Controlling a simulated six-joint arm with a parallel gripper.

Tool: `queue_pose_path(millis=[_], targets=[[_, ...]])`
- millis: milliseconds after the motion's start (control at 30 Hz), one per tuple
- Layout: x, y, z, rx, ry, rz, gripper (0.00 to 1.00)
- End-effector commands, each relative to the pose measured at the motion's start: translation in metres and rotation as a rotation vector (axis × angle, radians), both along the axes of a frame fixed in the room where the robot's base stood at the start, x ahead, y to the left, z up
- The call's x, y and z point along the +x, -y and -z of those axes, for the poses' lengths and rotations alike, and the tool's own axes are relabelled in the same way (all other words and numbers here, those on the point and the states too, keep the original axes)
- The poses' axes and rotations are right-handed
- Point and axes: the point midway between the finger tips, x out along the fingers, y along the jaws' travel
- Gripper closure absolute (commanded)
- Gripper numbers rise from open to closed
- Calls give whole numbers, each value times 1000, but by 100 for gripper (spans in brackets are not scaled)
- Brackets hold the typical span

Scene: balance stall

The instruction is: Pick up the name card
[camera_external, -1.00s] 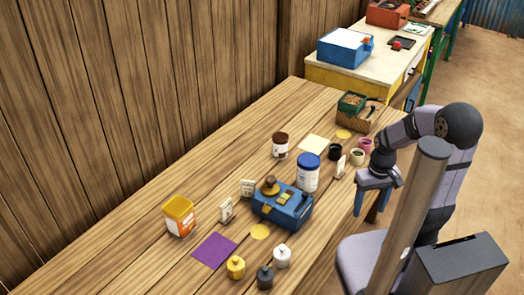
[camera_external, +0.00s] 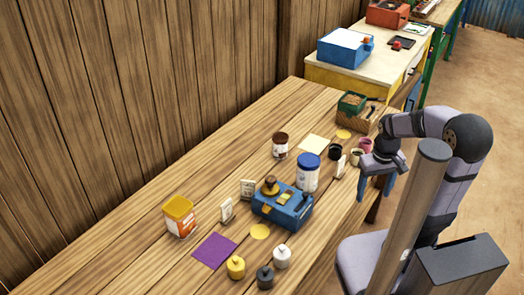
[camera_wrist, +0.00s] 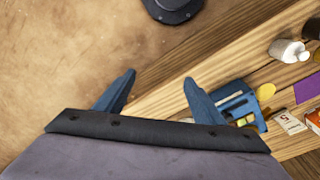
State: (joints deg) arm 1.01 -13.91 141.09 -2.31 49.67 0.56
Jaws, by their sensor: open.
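Several small white upright cards stand on the wooden table, and I cannot tell which is the name card. One card (camera_external: 227,210) stands left of the blue balance box (camera_external: 282,205), another (camera_external: 247,188) just behind it, and a third pale card (camera_external: 340,167) right of the blue-lidded white jar (camera_external: 308,173). In the wrist view a card with a "5" (camera_wrist: 284,123) lies right of the blue box (camera_wrist: 238,103). My gripper (camera_external: 376,190) is open and empty at the table's right edge, apart from every card. Its two blue fingers (camera_wrist: 159,77) show in the wrist view.
Dark and pink pots (camera_external: 365,146) and a wooden box (camera_external: 355,118) are near my arm. The table's left side is mostly clear.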

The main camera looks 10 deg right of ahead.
Motion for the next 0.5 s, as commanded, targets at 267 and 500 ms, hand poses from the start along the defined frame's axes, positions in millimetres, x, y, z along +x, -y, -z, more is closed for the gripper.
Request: queue_pose_path(millis=[267, 500], targets=[[68, 41, 13, -94, 197, 3, 38], [160, 86, 18, -181, 488, -54, 38]])
